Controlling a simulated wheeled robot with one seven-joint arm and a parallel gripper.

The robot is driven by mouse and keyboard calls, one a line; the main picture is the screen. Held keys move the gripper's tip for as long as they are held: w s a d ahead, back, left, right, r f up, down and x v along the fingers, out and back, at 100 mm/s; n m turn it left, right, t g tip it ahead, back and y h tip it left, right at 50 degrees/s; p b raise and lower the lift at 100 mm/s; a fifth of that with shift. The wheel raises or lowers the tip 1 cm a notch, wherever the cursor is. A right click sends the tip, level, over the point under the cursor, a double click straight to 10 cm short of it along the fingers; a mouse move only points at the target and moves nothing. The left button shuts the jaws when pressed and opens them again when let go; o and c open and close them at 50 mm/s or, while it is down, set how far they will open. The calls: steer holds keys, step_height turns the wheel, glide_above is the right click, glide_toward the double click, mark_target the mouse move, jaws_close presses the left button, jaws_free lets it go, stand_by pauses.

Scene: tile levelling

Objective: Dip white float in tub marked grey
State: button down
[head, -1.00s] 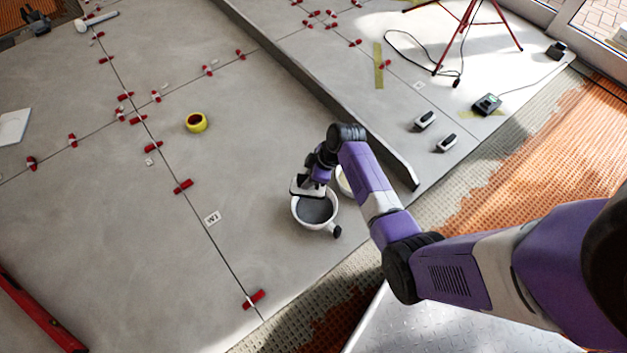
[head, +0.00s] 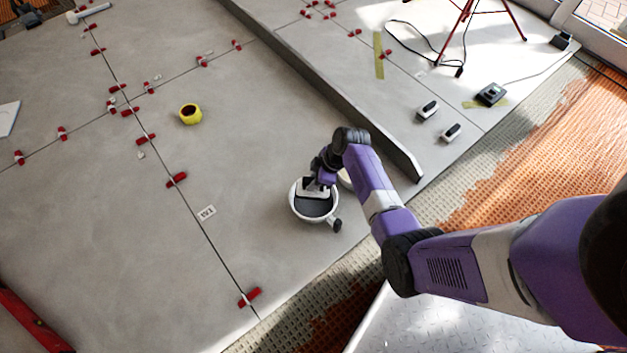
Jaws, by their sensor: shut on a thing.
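A round white tub (head: 293,203) with dark grey contents stands on the large grey tiles, near their front edge. No marking on it can be read from here. My gripper (head: 318,181) is over the back of this tub, partly hidden by my own wrist. It is shut on the white float (head: 312,188), a small white piece that shows inside the tub's rim, at or just above the grey contents. I cannot tell how deep it sits. A second pale tub (head: 345,178) stands just behind to the right, mostly hidden by my arm.
A dark knob (head: 337,225) sits at the first tub's front right. A raised tile edge (head: 385,150) runs behind my arm. A yellow tape roll (head: 190,114) and several red wedges (head: 176,180) lie to the left.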

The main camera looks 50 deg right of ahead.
steer(key=shift+f+b, duration=3.75)
steer(key=shift+f, duration=1.05)
steer(key=shift+r, duration=0.15)
step_height(320, 180, up, 12)
steer(key=p, duration=1.1)
